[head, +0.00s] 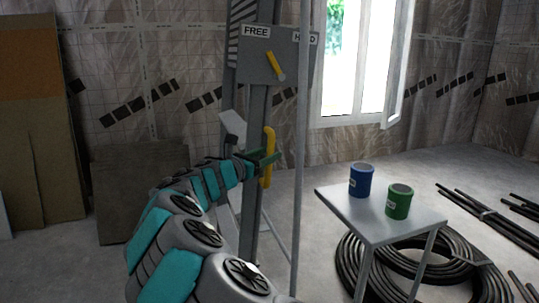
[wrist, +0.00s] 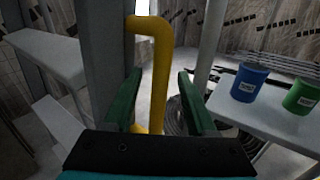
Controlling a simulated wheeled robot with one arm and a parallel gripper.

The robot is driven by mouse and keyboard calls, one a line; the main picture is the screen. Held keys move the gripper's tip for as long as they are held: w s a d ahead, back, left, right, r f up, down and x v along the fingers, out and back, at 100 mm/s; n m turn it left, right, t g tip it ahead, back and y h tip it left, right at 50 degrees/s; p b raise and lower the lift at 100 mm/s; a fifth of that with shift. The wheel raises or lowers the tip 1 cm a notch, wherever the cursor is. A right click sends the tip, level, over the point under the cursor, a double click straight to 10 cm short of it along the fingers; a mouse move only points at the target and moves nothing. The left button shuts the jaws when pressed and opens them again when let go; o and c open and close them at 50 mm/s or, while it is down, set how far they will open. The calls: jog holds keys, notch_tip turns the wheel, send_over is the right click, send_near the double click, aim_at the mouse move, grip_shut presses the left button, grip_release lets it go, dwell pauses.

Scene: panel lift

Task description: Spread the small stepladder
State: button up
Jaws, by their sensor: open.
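My gripper (head: 262,161) is open, its green fingers on either side of the upright yellow handle (head: 268,150) on the grey mast. In the wrist view the handle (wrist: 160,65) runs between the two fingertips (wrist: 159,90), with gaps seen on both sides; contact cannot be told. What looks like the small stepladder (head: 232,126) stands behind the mast, with a pale tread and thin legs partly showing. In the wrist view pale flat treads (wrist: 48,57) show to the left of the mast. The mast and my arm hide much of it, so I cannot tell how far its legs are spread.
A plate marked FREE and HOLD (head: 285,55) with a yellow lever (head: 275,66) is on the mast (head: 250,215). A thin upright pole (head: 301,150) stands just right. A small table (head: 385,222) holds blue and green cans. Coiled black hose (head: 400,275) lies beneath it.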

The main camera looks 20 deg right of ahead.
jog(key=shift+x, duration=0.85)
jog(key=shift+c, duration=0.3)
grip_shut()
dwell(0.5)
